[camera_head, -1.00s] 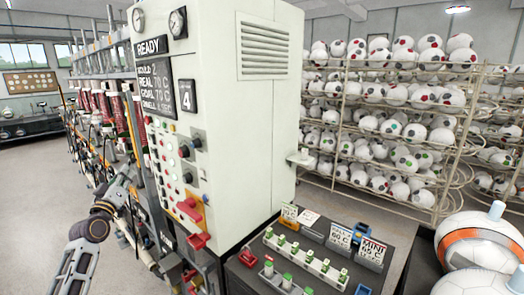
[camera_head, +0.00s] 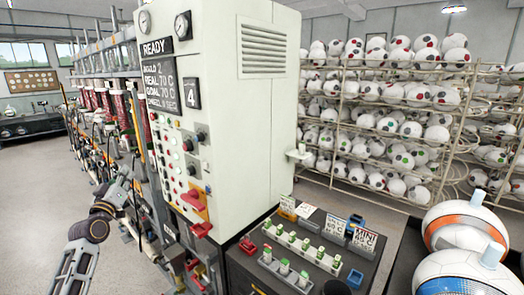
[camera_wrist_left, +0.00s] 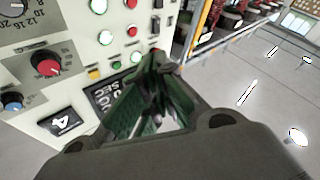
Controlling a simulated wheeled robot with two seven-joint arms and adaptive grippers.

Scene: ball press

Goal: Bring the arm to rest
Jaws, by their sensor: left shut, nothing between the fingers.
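My left arm (camera_head: 88,240) comes in from the lower left in the head view. Its gripper (camera_head: 128,178) is beside the left side of the white press cabinet (camera_head: 245,130). In the left wrist view the gripper (camera_wrist_left: 155,72) is shut with nothing between its dark fingers. Behind the fingers there is the control panel (camera_wrist_left: 75,40) with lit buttons and a red knob (camera_wrist_left: 46,65). I cannot tell from these views whether the fingertips touch the panel. My right gripper does not show.
A dark cart (camera_head: 240,262) with trays of green-topped pieces (camera_head: 300,243) and small signs stands right of the cabinet. Large balls (camera_head: 463,225) are at the lower right. A rack of balls (camera_head: 390,110) fills the back. Open floor (camera_head: 35,165) lies at the left.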

